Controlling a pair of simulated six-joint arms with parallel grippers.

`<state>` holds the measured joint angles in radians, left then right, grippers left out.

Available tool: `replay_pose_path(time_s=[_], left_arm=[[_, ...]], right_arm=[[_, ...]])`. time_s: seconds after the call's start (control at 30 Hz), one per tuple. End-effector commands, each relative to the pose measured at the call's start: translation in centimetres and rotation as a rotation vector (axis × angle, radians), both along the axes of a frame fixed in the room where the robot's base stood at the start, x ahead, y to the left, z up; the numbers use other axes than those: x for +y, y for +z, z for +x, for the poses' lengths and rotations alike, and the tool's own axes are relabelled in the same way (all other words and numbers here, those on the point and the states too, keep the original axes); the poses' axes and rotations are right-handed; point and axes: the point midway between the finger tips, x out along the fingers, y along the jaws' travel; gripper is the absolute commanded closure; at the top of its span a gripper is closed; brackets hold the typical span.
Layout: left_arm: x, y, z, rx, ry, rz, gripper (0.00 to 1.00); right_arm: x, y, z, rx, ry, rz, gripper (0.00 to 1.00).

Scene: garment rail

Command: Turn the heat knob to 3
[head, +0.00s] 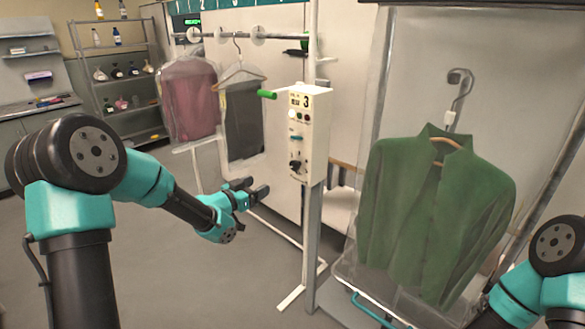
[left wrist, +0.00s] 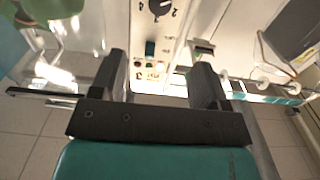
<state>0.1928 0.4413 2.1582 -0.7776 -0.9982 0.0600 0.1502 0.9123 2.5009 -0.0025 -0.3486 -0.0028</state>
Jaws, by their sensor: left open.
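The heat knob (head: 297,166) is a small black dial low on the front of a white control box (head: 312,130). In the left wrist view the knob (left wrist: 160,7) is cut by the top edge, with a 2, 3 and 4 beside it. I cannot tell where its pointer stands. A label with a large 3 (head: 306,101) is at the top of the box. My left gripper (head: 255,191) is open and empty, left of and below the knob, apart from the box. Its fingers (left wrist: 161,75) are spread in the left wrist view. My right gripper is not in view.
A green jacket (head: 430,205) hangs at the right, and bagged garments (head: 190,98) hang on the rail behind. The box's post (head: 312,235) stands on the floor. Shelves with bottles (head: 120,80) are at the back left.

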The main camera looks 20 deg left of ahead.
Motion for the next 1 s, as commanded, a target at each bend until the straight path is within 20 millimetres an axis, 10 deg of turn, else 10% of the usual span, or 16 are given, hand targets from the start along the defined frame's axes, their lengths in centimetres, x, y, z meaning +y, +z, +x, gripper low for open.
replay_pose_path(time_s=[1.0], left_arm=[[-7.0, -0.1, 13.7, 0.001, 0.000, 0.000, 0.31]], right_arm=[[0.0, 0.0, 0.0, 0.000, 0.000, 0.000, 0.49]])
